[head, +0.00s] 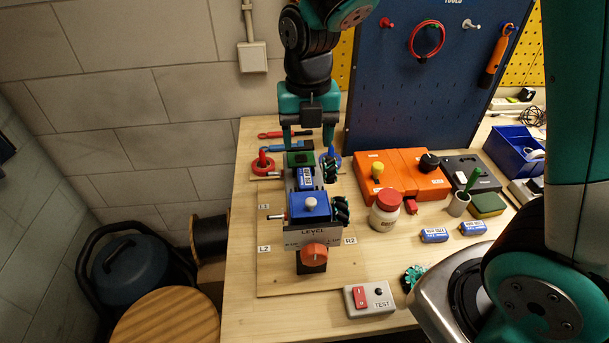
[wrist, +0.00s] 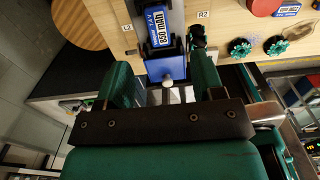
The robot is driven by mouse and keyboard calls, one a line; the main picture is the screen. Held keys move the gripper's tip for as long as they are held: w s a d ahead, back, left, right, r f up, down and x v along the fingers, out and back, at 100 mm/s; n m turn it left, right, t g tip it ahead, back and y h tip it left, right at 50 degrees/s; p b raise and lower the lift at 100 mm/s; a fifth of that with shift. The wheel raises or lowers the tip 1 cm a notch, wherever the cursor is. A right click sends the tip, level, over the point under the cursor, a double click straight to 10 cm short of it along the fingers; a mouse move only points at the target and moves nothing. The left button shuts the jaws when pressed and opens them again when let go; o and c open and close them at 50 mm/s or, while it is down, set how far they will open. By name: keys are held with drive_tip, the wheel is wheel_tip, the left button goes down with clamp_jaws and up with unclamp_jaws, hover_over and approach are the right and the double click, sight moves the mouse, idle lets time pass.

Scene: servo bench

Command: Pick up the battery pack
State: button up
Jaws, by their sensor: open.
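A blue battery pack with a white label (head: 304,179) lies in a narrow grey chassis on the bench, behind a blue block with a white knob (head: 309,205). In the wrist view the pack (wrist: 158,28) shows its label, "850 mAh", beyond the blue block (wrist: 165,68). Two similar blue packs lie on the bench to the right, one left (head: 434,235) and one right (head: 473,227). My gripper (head: 307,146) is open and empty, pointing down above the far end of the chassis. In the wrist view its fingers (wrist: 163,78) stand apart, touching no pack that I can see.
Black wheels (head: 341,210) flank the chassis. An orange knob (head: 314,253) stands at its front. An orange box (head: 405,175), a red-lidded jar (head: 385,212) and a blue pegboard (head: 415,80) stand to the right. A grey TEST switch box (head: 369,299) lies near the front edge.

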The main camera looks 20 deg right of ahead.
sight(305, 176)
wheel_tip(305, 176, down, 4)
drive_tip(key=shift+r, duration=0.25)
drive_tip(key=shift+s+a+f+p, duration=0.15)
drive_tip(key=shift+f+p, duration=0.5)
drive_tip(key=shift+f, duration=0.75)
drive_tip(key=shift+a+f+p, duration=0.1)
drive_tip(key=shift+f+p, duration=0.55)
drive_tip(key=shift+f, duration=0.7)
drive_tip(key=shift+c, duration=0.4)
drive_tip(key=c, duration=1)
